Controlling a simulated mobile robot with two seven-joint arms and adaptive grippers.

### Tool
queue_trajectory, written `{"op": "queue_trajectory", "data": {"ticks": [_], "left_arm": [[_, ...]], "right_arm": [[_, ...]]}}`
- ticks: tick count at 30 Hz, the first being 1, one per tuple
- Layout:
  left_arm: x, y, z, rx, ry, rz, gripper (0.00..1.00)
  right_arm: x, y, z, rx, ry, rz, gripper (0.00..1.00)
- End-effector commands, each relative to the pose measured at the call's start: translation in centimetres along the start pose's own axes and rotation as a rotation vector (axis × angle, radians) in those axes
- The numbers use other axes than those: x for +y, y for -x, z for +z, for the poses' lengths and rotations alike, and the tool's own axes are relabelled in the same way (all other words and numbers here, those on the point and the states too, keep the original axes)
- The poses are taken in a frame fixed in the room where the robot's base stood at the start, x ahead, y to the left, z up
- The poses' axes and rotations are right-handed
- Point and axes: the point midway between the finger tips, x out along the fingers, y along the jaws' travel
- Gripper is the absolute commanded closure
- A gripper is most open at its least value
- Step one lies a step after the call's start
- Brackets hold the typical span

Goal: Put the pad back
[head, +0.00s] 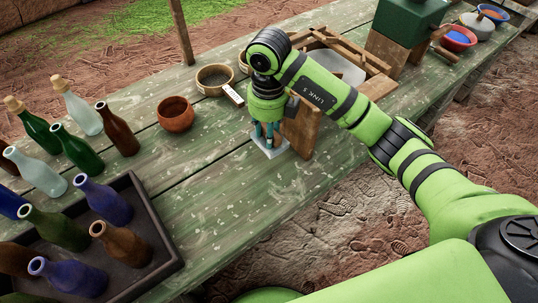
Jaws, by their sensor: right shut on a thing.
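My right gripper (267,133) points down over the middle of the green wooden table (225,205). It is shut on a small pale, flat square pad (268,149), whose edges show below the fingertips. I cannot tell whether the pad touches the tabletop or is slightly above it. The gripper hides the pad's middle. My left gripper is not in view.
An upright wooden board (300,128) stands close right of the gripper. A clay bowl (176,114), a round sieve (214,78) and a labelled strip (232,94) lie left and behind. Several bottles and a dark tray (160,228) fill the left. The front middle is clear.

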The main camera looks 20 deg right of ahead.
Motion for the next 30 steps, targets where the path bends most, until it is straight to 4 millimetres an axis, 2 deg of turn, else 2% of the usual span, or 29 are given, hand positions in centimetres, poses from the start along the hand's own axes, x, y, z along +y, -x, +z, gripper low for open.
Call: {"op": "queue_trajectory", "data": {"ticks": [4, 11, 18, 29, 30], "left_arm": [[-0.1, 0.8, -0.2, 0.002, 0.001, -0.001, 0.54], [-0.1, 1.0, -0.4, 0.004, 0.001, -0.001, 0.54], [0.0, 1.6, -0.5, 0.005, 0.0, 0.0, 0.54], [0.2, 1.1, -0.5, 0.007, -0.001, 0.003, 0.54], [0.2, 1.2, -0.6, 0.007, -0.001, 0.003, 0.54]], "right_arm": [[0.0, -2.6, -0.1, 0.004, 0.001, 0.001, 1.0], [0.0, -4.6, -0.1, 0.002, 0.004, 0.001, 1.0], [0.0, -7.6, -0.1, 0.001, 0.005, 0.001, 1.0], [-0.1, -8.2, -0.1, -0.001, 0.007, -0.001, 1.0], [0.0, -8.0, -0.1, -0.001, 0.007, 0.0, 0.5]]}}
